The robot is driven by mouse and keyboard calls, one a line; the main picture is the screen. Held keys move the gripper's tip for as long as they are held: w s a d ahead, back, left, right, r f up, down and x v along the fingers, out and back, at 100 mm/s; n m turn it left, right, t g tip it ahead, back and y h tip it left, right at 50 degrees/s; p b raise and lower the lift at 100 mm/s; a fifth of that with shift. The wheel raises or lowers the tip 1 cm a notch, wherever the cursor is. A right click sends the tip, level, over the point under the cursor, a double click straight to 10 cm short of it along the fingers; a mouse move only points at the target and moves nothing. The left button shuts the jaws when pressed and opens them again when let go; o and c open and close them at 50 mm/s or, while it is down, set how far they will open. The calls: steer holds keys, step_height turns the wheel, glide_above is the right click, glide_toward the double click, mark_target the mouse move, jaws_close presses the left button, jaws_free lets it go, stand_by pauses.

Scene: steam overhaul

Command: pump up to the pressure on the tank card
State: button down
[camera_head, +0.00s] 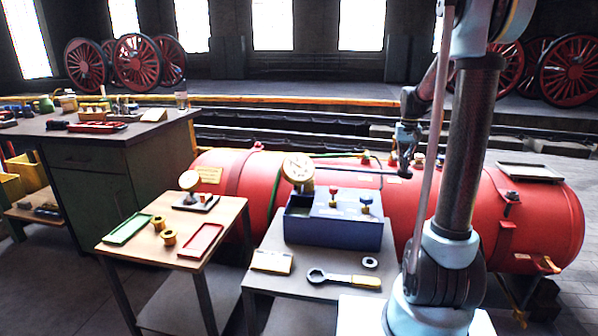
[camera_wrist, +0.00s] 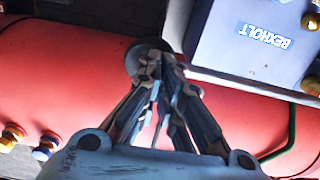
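The long red tank (camera_head: 541,216) lies behind the benches and fills much of the wrist view (camera_wrist: 70,75). A small tan card (camera_head: 210,175) is fixed at its left end; its writing is too small to read. A round pale gauge (camera_head: 298,169) stands at the blue box (camera_head: 330,232), its reading unclear. My gripper (camera_head: 404,170) points down over the tank, right of the box. In the wrist view its fingertips (camera_wrist: 163,66) come close together at a dark round disc (camera_wrist: 133,60), partly hidden by them. Whether they hold it is unclear.
The blue box, marked BEXHOLT in the wrist view (camera_wrist: 225,55), carries red and blue knobs. A wrench (camera_head: 345,279) and a ring (camera_head: 370,262) lie before it. The left table has a green tray (camera_head: 127,229) and a red tray (camera_head: 201,240). Brass fittings (camera_wrist: 45,147) stand on the tank.

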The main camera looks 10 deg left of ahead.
mark_target(401, 174)
steer(key=shift+a+f, duration=0.1)
steer(key=shift+f, duration=2)
step_height(401, 174, up, 16)
steer(key=shift+r, duration=0.2)
steer(key=shift+f, duration=0.15)
steer(key=shift+f, duration=8.1)
step_height(401, 174, up, 16)
steer(key=shift+r, duration=0.25)
steer(key=shift+f, duration=0.1)
